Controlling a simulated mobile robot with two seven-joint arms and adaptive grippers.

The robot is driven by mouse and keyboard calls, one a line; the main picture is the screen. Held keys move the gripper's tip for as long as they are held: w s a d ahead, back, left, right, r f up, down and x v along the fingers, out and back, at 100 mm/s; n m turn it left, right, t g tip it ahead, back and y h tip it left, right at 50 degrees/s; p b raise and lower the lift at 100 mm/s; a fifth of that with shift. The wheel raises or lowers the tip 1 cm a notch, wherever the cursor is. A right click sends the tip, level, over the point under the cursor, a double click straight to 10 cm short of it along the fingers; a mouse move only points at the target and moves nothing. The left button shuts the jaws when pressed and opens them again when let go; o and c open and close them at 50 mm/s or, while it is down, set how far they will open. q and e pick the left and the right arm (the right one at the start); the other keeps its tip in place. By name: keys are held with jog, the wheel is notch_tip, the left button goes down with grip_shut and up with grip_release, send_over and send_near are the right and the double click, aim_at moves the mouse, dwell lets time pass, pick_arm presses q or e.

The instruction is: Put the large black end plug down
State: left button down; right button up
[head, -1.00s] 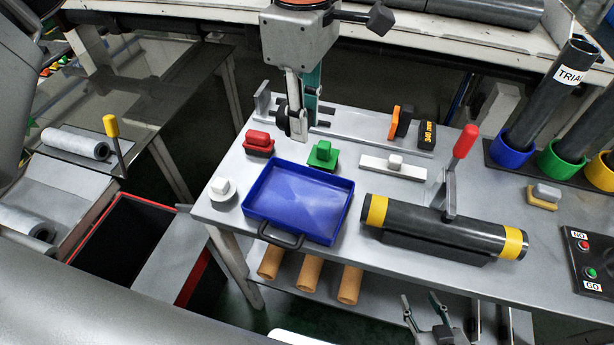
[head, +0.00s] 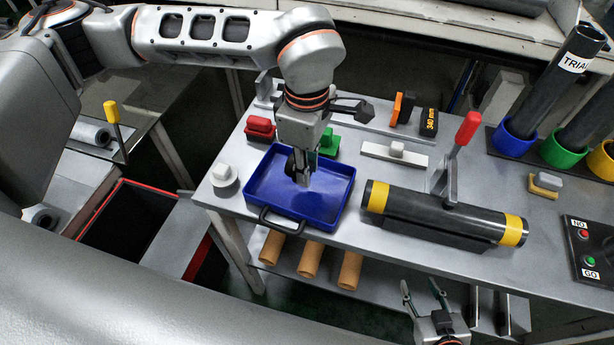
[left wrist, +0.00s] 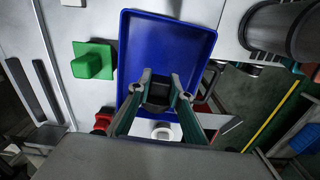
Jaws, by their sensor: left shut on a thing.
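My left gripper (head: 303,178) is over the blue tray (head: 335,208) in the head view, pointing down. In the left wrist view its fingers (left wrist: 160,78) are shut on the large black end plug (left wrist: 158,94), a dark piece partly hidden between them. The bare tray floor (left wrist: 165,45) shows beyond the fingers. I cannot tell whether the plug touches the tray or is a little above it. My right gripper (head: 424,300) is low at the bottom of the head view, its fingers apart and empty, in front of the bench edge.
Red (head: 260,130) and green (head: 329,143) blocks stand behind the tray, with a round white piece (head: 225,176) to its left. A black tube with yellow bands (head: 440,215) lies to the right, below a red-handled lever (head: 467,130). Bench is bare between tray and tube.

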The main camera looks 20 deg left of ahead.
aim_at(307, 191)
pick_arm(q)
jog(key=shift+f, duration=1.9)
jog(key=shift+f, duration=0.1)
jog(key=shift+f, duration=0.1)
jog(key=c, duration=1.8)
grip_release()
jog(key=shift+c, duration=0.2)
notch_tip(307, 191, up, 12)
jog(key=shift+r, duration=0.2)
jog(key=shift+s, duration=0.1)
